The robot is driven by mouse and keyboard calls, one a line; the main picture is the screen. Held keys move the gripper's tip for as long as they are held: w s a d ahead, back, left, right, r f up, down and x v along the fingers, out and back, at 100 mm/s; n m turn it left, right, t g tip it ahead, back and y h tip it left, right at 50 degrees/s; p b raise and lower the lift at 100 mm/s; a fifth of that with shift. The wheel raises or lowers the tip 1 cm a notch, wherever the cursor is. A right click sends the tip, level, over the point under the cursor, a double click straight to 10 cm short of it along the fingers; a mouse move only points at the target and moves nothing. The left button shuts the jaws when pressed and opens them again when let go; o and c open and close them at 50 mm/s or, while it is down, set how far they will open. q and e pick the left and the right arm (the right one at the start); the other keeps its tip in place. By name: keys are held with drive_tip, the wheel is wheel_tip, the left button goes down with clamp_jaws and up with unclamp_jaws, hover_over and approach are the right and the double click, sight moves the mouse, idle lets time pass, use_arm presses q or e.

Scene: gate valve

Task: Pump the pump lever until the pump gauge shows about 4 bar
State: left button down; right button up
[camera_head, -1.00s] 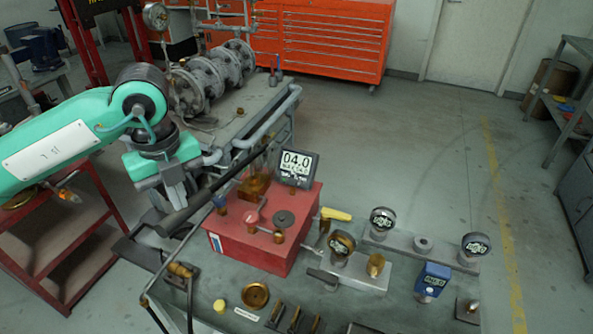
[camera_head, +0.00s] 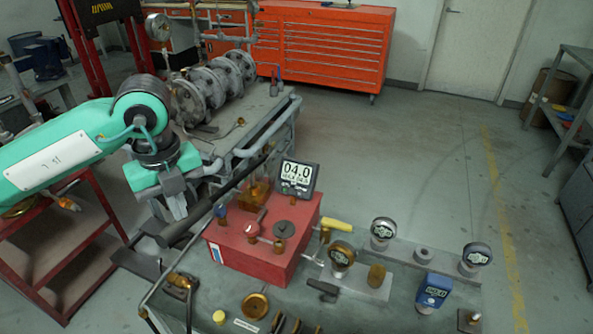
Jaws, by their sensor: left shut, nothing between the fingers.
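The red pump box (camera_head: 262,252) stands on the workbench in the head view. Its digital pump gauge (camera_head: 297,173) sits at the back and reads 04.0. The dark pump lever (camera_head: 205,214) runs from the pump down to the left, ending in a thick grip. My left gripper (camera_head: 179,210) points down right at the lever's grip end, shut with nothing between its fingers. I cannot tell whether it touches the lever. My right gripper is not in view.
Round gauges (camera_head: 383,230), a blue digital device (camera_head: 433,290) and brass fittings stand on the bench right of the pump. A pipe assembly on a grey cart (camera_head: 262,112) stands behind. A red trolley (camera_head: 70,245) is at the left.

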use_arm(q)
drive_tip(key=shift+r+p, duration=1.4)
drive_tip(key=shift+r, duration=1.2)
drive_tip(key=shift+f, duration=0.1)
